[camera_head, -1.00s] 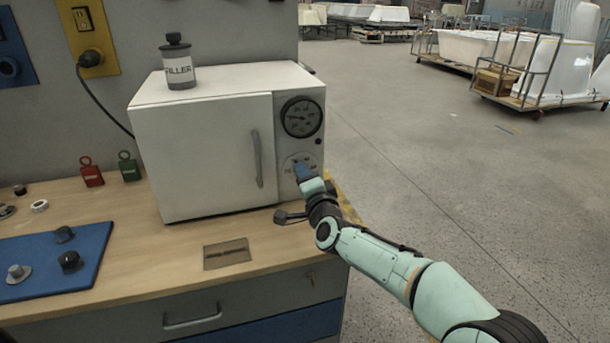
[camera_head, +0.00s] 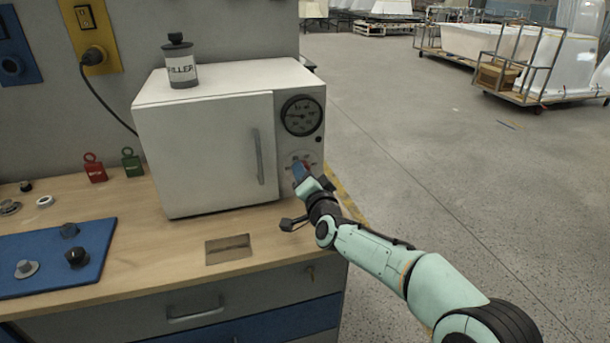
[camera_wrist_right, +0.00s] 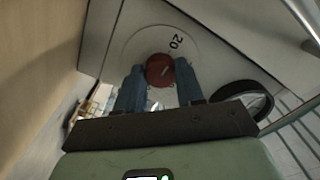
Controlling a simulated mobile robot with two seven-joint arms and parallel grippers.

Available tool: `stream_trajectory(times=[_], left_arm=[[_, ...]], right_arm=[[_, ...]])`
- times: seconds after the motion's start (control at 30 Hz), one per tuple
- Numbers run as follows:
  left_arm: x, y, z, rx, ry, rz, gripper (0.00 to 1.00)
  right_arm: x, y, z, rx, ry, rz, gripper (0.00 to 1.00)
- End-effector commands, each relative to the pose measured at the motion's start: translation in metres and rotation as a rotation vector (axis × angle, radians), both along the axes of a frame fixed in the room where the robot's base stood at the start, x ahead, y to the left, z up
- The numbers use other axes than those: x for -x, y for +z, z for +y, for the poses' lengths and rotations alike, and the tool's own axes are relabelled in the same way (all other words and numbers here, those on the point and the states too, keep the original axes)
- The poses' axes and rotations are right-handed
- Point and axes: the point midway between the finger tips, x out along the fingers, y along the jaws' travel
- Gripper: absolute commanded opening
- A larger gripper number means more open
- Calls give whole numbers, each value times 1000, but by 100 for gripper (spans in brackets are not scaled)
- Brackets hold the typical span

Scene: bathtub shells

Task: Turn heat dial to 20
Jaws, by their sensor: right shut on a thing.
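The white oven (camera_head: 205,150) stands on the wooden bench with its door shut. Its heat dial is a dark red knob (camera_wrist_right: 160,70) on a round pale plate (camera_wrist_right: 140,47), low on the right side of the front. In the right wrist view a "20" mark (camera_wrist_right: 176,41) shows on the plate, just above and right of the knob. My right gripper (camera_head: 301,173) is at the dial, its blue fingers (camera_wrist_right: 160,85) shut around the knob. A light line shows on the knob; its exact setting is hard to tell. My left gripper is out of view.
A filler bottle (camera_head: 180,62) stands on the oven. Red (camera_head: 94,168) and green (camera_head: 132,163) tags are left of it. Floor right of the bench is open.

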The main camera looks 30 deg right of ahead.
Motion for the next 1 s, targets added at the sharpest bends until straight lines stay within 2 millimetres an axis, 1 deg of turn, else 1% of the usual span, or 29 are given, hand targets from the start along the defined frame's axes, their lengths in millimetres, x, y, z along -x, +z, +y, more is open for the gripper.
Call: stream_trajectory(times=[0.17, 0.2, 0.27, 0.57, 0.67, 0.77, 0.83, 1.0], left_arm=[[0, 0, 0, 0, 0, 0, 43], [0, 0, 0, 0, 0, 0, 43], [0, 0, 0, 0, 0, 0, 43], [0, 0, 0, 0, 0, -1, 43], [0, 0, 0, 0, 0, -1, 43], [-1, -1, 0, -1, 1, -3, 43], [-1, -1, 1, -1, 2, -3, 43], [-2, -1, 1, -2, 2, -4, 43]], right_arm=[[0, -1, 0, 1, 1, 2, 7], [0, -1, 0, 1, 1, 2, 44], [0, -1, 0, 0, 1, 2, 63], [0, 0, 0, 0, 1, 1, 63], [5, 0, 1, 0, 1, 1, 63], [16, 0, 4, -1, 1, 0, 63], [27, 0, 6, -1, 1, 0, 63], [63, 1, 15, 0, 1, 1, 63]])
